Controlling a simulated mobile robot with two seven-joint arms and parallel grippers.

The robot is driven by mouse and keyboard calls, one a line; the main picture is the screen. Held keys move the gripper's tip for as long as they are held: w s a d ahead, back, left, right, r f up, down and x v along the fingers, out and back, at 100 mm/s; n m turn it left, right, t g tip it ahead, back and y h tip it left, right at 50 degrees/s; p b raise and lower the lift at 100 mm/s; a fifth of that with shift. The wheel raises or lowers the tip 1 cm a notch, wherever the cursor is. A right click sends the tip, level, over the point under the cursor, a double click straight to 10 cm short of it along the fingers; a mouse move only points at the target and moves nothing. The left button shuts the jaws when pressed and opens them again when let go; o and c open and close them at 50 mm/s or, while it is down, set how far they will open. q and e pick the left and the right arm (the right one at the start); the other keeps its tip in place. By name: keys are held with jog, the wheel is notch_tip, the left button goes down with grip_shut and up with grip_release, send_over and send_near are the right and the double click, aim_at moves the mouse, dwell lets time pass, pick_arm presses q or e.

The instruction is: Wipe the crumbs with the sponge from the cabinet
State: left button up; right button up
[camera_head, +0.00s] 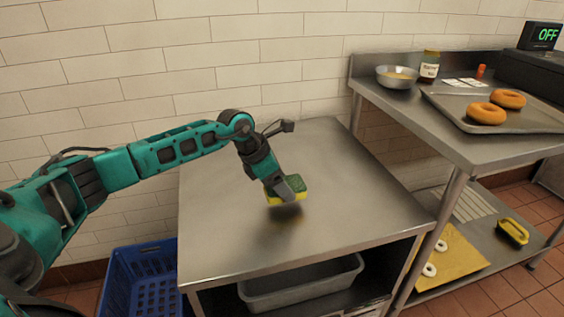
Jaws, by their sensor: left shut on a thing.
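My left gripper (288,188) is shut on the sponge (270,197), which has a dark green top and a yellow underside. It holds the sponge low over the middle of the steel cabinet's top (230,225). A dark blurred reflection lies just below the sponge; I cannot tell if it touches the metal. The fingers hide part of the sponge. I can make out no crumbs on the cabinet top. My right gripper is not in view.
A higher steel table (440,135) at the right bears a tray (530,115) with two bagels, a metal bowl (397,77) and a jar (429,66). Its lower shelf holds a yellow board (455,262) and a yellow-black object (513,232). A blue crate (140,285) stands left. Tiled wall behind.

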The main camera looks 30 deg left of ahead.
pick_arm(q)
jog(key=shift+r+p, duration=1.4)
jog(key=shift+r, duration=1.15)
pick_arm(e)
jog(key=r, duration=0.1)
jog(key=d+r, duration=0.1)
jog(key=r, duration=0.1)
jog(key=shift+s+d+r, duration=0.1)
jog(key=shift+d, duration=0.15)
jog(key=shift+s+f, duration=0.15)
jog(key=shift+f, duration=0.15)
pick_arm(q)
jog(key=shift+d, duration=0.1)
